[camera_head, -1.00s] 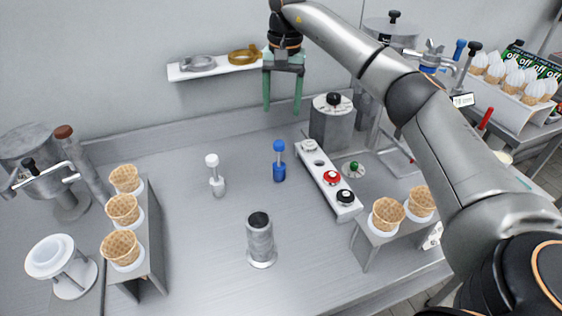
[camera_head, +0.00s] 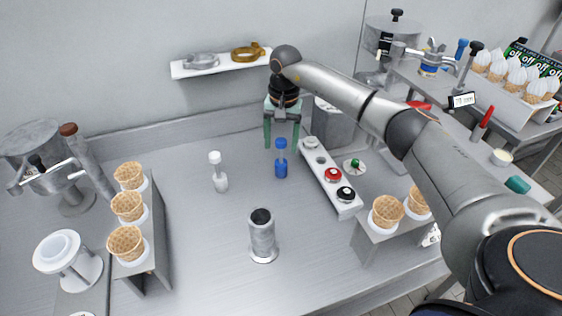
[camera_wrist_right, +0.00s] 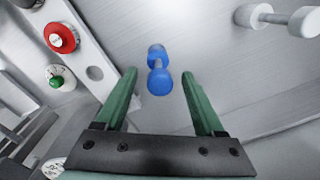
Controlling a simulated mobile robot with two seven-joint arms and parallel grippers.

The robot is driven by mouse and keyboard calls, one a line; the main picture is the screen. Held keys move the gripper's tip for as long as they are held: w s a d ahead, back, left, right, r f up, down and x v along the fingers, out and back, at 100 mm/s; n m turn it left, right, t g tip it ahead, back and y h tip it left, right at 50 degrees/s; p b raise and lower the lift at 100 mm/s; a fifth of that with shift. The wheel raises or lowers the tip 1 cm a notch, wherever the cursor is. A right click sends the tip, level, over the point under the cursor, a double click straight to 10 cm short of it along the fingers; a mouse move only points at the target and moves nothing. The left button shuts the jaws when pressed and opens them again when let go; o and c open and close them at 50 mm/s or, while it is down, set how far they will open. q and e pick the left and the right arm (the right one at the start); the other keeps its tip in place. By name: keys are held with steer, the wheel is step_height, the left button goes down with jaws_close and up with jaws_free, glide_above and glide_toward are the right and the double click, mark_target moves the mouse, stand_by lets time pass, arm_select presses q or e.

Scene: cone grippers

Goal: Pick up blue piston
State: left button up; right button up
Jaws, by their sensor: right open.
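The blue piston (camera_head: 281,166) stands upright on the metal counter, left of the strip with round knobs. My right gripper (camera_head: 282,146) has green fingers and is open and empty. In the head view it is just behind and above the piston, its fingers to either side of the piston's top in the picture. In the right wrist view the blue piston (camera_wrist_right: 158,72) is ahead of the gap between the open fingers (camera_wrist_right: 165,88), apart from them. My left gripper is not in view.
A white piston (camera_head: 219,174) stands to the left of the blue one. A metal cylinder (camera_head: 262,236) stands in front. The knob strip (camera_head: 332,180) is close on the right. Waffle cones (camera_head: 128,207) stand in a holder at left. The counter around the blue piston is clear.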

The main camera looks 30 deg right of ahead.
jaws_close()
stand_by(0.5)
stand_by(0.8)
